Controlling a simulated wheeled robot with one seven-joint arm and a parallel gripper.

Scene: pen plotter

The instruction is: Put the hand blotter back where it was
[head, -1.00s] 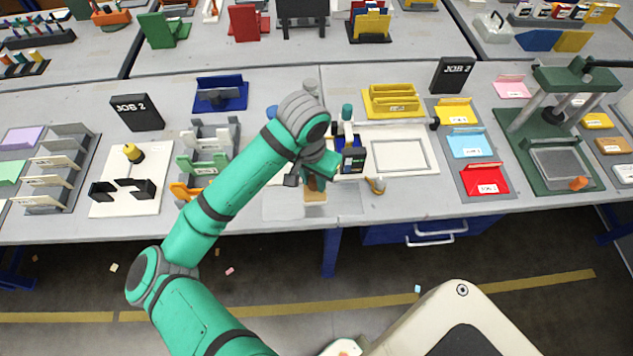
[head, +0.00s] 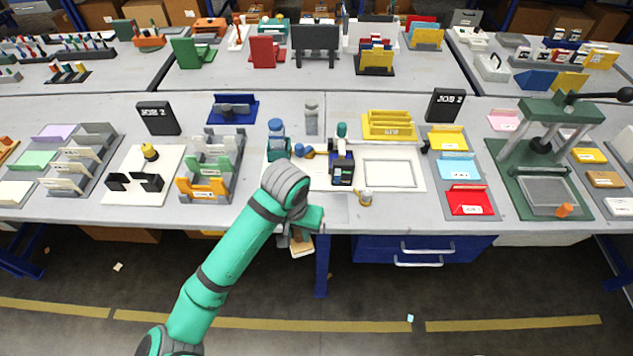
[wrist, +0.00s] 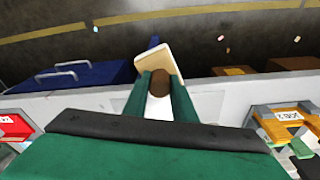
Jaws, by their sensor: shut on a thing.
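The hand blotter (head: 302,248) has a pale, flat base and a brown knob. My gripper (head: 300,232) is shut on it, and in the picture it appears just beyond the table's front edge. In the wrist view the blotter's pale base (wrist: 152,60) sticks out past my gripper (wrist: 162,84), whose green fingers are on both sides of the brown knob (wrist: 160,82). The base looks tilted in both views. My arm hides part of the tabletop behind it.
A pale grey patch (head: 336,208) lies at the table's front edge, with a small brass-coloured item (head: 364,197) beside it. A pen plotter (head: 342,165) and a framed white sheet (head: 390,172) stand behind. Blue drawers (head: 425,247) are under the table.

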